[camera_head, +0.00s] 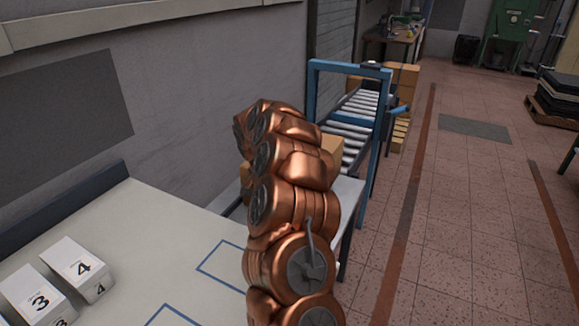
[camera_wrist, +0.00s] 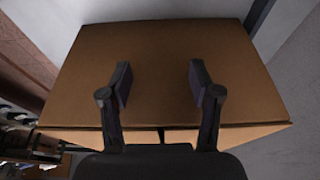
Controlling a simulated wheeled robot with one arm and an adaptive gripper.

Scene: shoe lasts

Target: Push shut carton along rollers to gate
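The brown carton (camera_wrist: 160,50) fills most of the wrist view, and the face towards the camera looks flat and shut. In the head view only edges of the carton (camera_head: 332,147) show behind my copper-coloured arm. My gripper (camera_wrist: 159,80) is open and empty, its two dark fingers apart in front of the carton. I cannot tell whether they touch it. The gripper is hidden behind the arm in the head view. The rollers (camera_head: 350,133) run away beyond the carton, under the blue gate frame (camera_head: 348,69).
A pale table (camera_head: 130,225) with blue outlines stands at the left. White boxes marked 3 (camera_head: 37,296) and 4 (camera_head: 78,268) are on it. A grey wall (camera_head: 200,90) runs along the left. More cartons (camera_head: 402,78) stand beyond the gate. The tiled floor at right is largely clear.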

